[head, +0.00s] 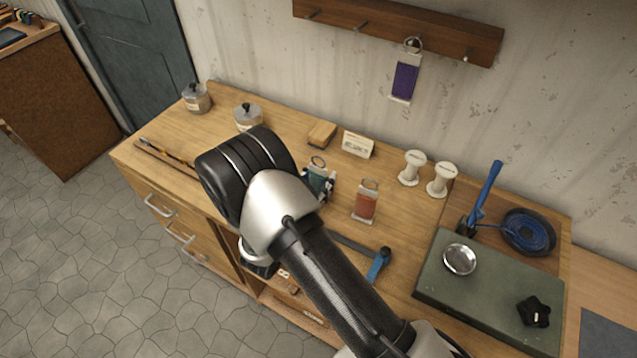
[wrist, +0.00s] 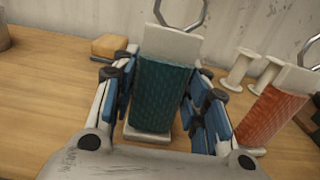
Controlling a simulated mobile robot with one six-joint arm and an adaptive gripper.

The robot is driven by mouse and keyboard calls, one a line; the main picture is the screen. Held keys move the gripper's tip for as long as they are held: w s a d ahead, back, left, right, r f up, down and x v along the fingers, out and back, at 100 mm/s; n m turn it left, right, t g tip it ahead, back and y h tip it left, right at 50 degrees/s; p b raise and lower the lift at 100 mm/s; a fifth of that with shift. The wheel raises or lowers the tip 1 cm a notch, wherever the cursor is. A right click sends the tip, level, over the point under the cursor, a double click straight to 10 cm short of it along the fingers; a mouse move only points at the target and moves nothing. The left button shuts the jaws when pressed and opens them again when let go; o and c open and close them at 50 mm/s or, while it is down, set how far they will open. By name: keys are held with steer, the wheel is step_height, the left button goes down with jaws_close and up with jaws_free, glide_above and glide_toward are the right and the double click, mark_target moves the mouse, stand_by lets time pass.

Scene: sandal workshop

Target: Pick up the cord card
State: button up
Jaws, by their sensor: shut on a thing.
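A teal cord card (wrist: 160,92) with a white top and a metal ring stands between the blue finger pads of my gripper (wrist: 166,88) in the wrist view. My gripper is shut on it. In the head view the teal card (head: 317,174) shows only partly behind my arm. I cannot tell whether its white foot touches the bench. An orange-red cord card (head: 366,202) stands upright on the bench to the right, apart from my gripper. A purple cord card (head: 404,82) hangs by its ring from the wall rack.
The wooden bench (head: 400,222) also holds a tan block (head: 321,134), a small white sign (head: 357,144), two white spools (head: 412,167), two lidded jars (head: 247,117) and a blue-handled tool (head: 378,264). The peg rack (head: 440,34) is on the wall.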

step_height(320, 180, up, 20)
steer(key=p, duration=0.5)
stand_by(0.6)
stand_by(0.4)
